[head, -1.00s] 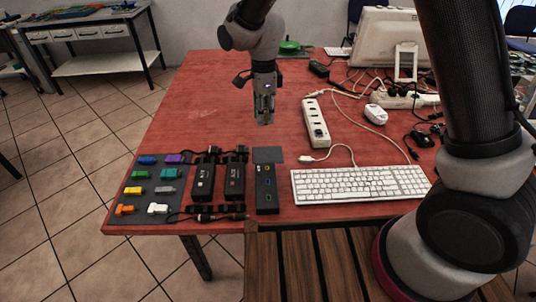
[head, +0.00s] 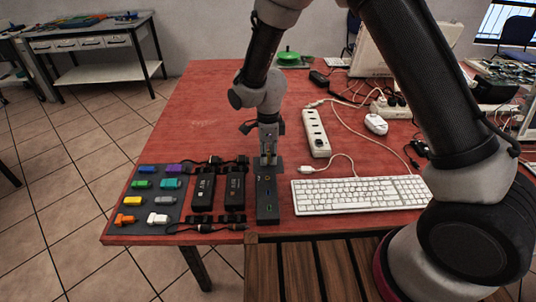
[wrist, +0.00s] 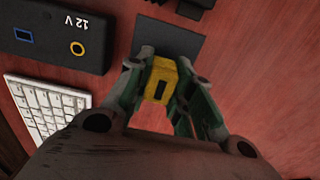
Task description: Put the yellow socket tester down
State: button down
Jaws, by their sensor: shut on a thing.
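In the wrist view, the yellow socket tester (wrist: 160,80) sits between the fingertips of my gripper (wrist: 162,84), which is shut on it. Its upper face has a dark slot. A small dark grey pad (wrist: 168,38) lies on the red table just past the tester. I cannot tell whether the tester touches the pad. In the head view, my gripper (head: 268,160) points down over that pad, right behind the black 12 V box (head: 267,205). The gripper hides the tester and most of the pad there.
The 12 V box also shows in the wrist view (wrist: 50,35), close to the left. Two black adapters (head: 203,192) stand left of it, then a dark mat (head: 150,220) with several coloured plugs. A white keyboard (head: 358,195) and a power strip (head: 316,133) lie to the right.

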aim_at(268, 151)
jog(key=shift+f, duration=0.15)
jog(key=c, duration=1.3)
grip_release()
jog(key=shift+o, duration=0.2)
notch_tip(268, 151, up, 12)
jog(key=shift+r, duration=0.25)
